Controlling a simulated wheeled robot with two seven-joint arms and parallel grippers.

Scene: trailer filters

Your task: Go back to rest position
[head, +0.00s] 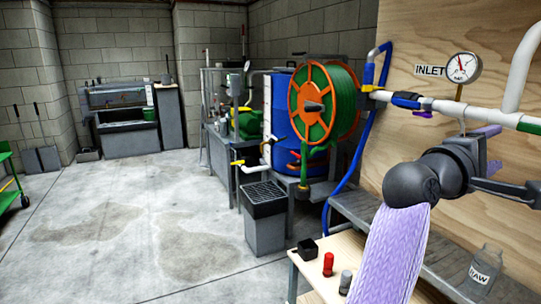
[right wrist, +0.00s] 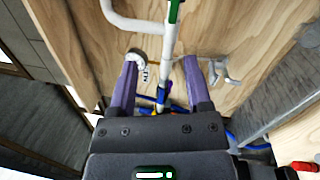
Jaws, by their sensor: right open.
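My right gripper (head: 482,140) is raised in front of the plywood panel, close to the white pipe, at the right of the head view. Its arm comes up from below. In the right wrist view the two purple fingers of the right gripper (right wrist: 162,80) stand wide apart. The white pipe (right wrist: 170,38) shows between and beyond them, and nothing is gripped. In the head view the dark wrist hides part of the gripper. My left gripper is not in view.
The plywood panel (head: 415,135) carries the white pipe (head: 455,106) and a gauge (head: 463,67). A small table holds a red cylinder (head: 328,264) and a black box (head: 308,250). A jar (head: 483,268) stands on the grey shelf.

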